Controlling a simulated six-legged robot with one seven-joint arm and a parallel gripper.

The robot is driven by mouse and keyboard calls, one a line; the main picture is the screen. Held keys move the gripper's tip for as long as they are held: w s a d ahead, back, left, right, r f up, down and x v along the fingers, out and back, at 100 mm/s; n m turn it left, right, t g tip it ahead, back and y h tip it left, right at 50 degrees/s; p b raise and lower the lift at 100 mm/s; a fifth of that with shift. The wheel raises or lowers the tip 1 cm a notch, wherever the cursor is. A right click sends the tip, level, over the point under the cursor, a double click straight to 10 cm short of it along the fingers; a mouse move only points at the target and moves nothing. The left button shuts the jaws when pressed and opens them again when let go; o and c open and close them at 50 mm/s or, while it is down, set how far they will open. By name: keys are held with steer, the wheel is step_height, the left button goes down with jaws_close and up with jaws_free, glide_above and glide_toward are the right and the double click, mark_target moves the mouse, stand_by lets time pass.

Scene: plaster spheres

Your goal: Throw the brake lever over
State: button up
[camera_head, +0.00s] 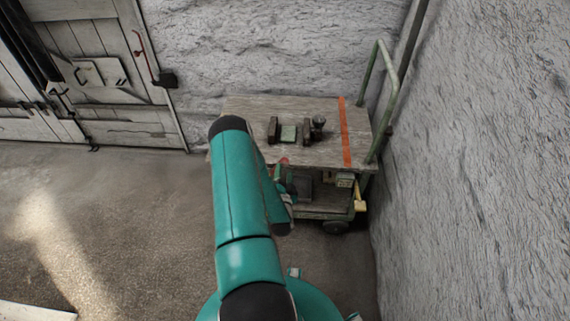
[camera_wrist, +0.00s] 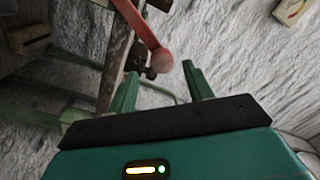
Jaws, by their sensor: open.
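The brake lever (camera_wrist: 148,28) is a red bar with a round red knob (camera_wrist: 162,61) at its end, beside the edge of a wooden-topped cart (camera_wrist: 116,58). My gripper (camera_wrist: 159,70) is open, its two green fingers spread. In the wrist view the knob appears in the gap between the fingertips, just beyond them; I see no contact. In the head view only a small red bit (camera_head: 283,160), likely the lever, shows at the front edge of the cart (camera_head: 240,104). My teal arm hides most of that spot and my gripper.
The cart top carries a small clamp-like device (camera_head: 289,133) and an orange stripe (camera_head: 345,135). A green push handle (camera_head: 390,80) rises at its right end, near the rough wall. A lower shelf holds several items. A wooden door (camera_head: 95,75) stands left.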

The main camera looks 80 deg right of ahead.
steer(key=v, duration=0.6)
steer(key=shift+a, duration=0.25)
